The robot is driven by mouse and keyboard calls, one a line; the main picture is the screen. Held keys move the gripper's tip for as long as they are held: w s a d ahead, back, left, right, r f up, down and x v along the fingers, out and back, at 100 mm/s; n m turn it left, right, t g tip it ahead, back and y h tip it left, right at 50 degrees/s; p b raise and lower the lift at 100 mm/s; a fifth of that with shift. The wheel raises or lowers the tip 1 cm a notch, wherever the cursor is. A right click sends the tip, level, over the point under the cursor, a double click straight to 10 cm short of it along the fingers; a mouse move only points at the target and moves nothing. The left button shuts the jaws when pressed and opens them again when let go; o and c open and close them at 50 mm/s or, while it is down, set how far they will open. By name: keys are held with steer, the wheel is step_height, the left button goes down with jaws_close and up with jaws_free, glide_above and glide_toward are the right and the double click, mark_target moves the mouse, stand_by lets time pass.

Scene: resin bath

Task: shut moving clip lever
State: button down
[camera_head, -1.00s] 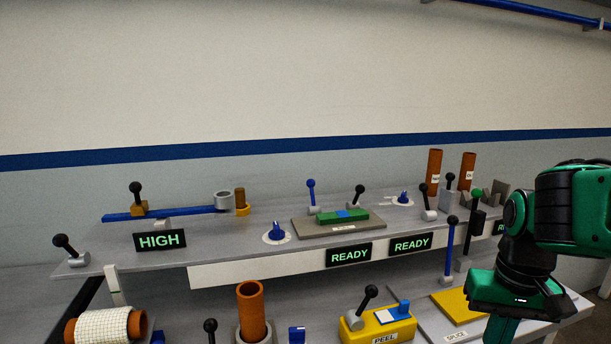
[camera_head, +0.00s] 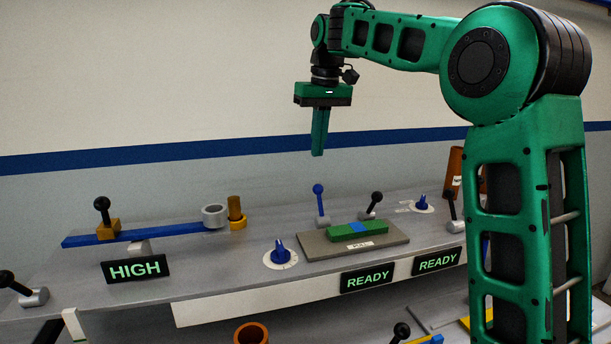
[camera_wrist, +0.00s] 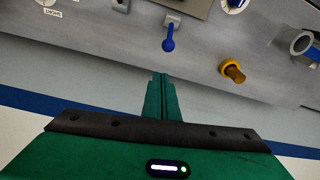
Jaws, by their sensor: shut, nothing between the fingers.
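A lever with a blue ball knob (camera_head: 319,204) stands upright at the back of the raised shelf, behind the left part of a grey plate (camera_head: 312,247). It also shows in the wrist view (camera_wrist: 168,42), ahead of the fingers. A black-knobbed lever (camera_head: 373,205) leans right behind the plate's right part. No label that I can read tells which is the moving clip lever. A green block (camera_head: 346,233) with a blue middle lies on the plate. My gripper (camera_head: 318,153) is shut and empty, pointing down, above the blue-knobbed lever in the picture and apart from it.
To the left are a blue bar (camera_head: 150,238) with a black-knobbed lever, a grey ring (camera_head: 214,216) and an orange-brown cylinder (camera_head: 235,208). Blue dials (camera_head: 281,252) and lit signs (camera_head: 136,269) line the shelf. Free air surrounds the fingers.

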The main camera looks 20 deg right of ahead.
steer(key=shift+w+a+r, duration=0.2)
steer(key=shift+w+a, duration=0.1)
steer(key=shift+w, duration=0.2)
steer(key=shift+w+a+r, duration=0.15)
steer(key=shift+w+a, duration=0.1)
steer(key=shift+w, duration=0.25)
glide_above(320, 203)
steer(key=w, duration=0.5)
step_height(320, 203, down, 9)
steer(key=shift+s+d, duration=0.1)
steer(key=shift+s, duration=0.1)
